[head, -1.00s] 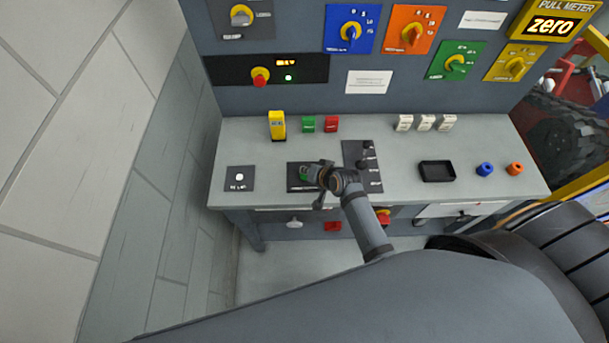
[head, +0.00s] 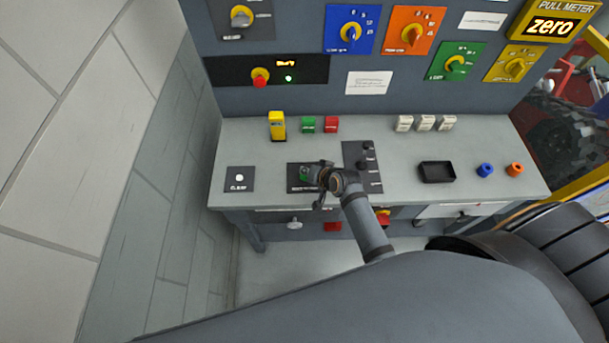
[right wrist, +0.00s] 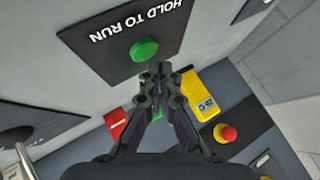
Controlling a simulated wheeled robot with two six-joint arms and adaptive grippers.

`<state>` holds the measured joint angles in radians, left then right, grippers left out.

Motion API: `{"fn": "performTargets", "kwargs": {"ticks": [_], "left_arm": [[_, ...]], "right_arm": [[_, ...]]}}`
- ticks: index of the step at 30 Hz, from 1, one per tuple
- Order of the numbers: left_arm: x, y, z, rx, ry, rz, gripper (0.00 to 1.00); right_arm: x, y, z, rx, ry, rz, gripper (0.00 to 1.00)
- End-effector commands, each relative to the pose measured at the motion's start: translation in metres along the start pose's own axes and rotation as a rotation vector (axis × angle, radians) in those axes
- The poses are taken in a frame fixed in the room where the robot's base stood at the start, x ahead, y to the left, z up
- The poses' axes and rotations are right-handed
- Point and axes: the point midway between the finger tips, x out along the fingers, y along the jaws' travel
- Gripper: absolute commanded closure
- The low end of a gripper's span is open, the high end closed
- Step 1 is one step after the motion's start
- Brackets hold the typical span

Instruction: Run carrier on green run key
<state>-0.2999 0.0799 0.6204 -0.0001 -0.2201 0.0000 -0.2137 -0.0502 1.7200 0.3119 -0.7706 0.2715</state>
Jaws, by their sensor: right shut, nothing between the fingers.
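The green run key (head: 304,173) is a round green button on a black plate on the bench. In the right wrist view the green key (right wrist: 144,49) sits on the plate lettered HOLD TO RUN (right wrist: 128,38). My right gripper (head: 318,174) is over the plate, just right of the key, and partly hides it. In the right wrist view the shut, empty fingertips (right wrist: 160,70) are right beside the key's edge. I cannot tell whether they touch it. My left gripper is not in view.
A black tray (head: 437,171) lies to the right, near blue (head: 485,170) and orange (head: 515,169) pieces. A black strip with a red knob (head: 260,78) is above.

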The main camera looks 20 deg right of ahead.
Motion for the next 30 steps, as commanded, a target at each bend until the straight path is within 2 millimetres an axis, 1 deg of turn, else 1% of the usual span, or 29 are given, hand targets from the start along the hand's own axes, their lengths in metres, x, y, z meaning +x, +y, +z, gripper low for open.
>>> {"fn": "performTargets", "kwargs": {"ticks": [9, 30], "left_arm": [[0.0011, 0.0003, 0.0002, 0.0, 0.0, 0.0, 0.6], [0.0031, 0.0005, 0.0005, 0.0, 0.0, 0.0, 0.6]], "right_arm": [[0.0059, 0.0043, 0.0044, 0.001, 0.0, 0.0, 1.0], [0.0089, 0.0065, 0.0065, 0.0, 0.0, 0.0, 1.0]]}}
